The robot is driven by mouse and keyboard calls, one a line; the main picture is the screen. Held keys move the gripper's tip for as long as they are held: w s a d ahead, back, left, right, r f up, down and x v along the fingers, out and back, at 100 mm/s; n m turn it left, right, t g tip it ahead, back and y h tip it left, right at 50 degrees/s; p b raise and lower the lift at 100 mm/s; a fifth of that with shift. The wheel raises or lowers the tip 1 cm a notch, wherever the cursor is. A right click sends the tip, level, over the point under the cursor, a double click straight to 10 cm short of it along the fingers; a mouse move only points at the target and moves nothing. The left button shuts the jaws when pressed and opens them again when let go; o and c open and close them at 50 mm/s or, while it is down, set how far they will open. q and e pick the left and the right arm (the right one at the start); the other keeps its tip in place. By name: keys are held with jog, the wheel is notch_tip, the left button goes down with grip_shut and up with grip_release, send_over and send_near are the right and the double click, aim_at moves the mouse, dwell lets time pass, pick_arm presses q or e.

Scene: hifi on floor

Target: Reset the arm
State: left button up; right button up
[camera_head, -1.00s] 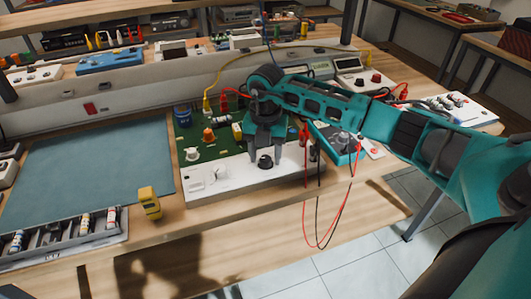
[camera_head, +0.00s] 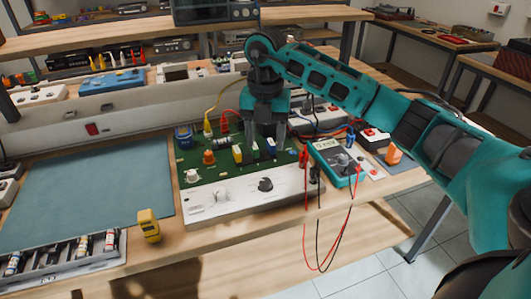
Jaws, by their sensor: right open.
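My right arm comes in from the right side of the view, and its gripper (camera_head: 265,138) points down over the green circuit board (camera_head: 200,176). The gripper is open with nothing visible between its fingers. Its fingertips are above the board's right part, behind the white panel (camera_head: 225,210) with a black knob (camera_head: 265,185). Whether the fingertips touch anything on the board cannot be told. My left gripper is not in view.
A teal multimeter (camera_head: 333,160) stands right of the board, its red and black leads hanging over the table's front edge. A yellow device (camera_head: 148,226) stands at the front left. The blue-green mat (camera_head: 85,200) is clear. A tray (camera_head: 70,262) holds several small bottles.

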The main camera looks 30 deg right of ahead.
jog(key=shift+r, duration=0.55)
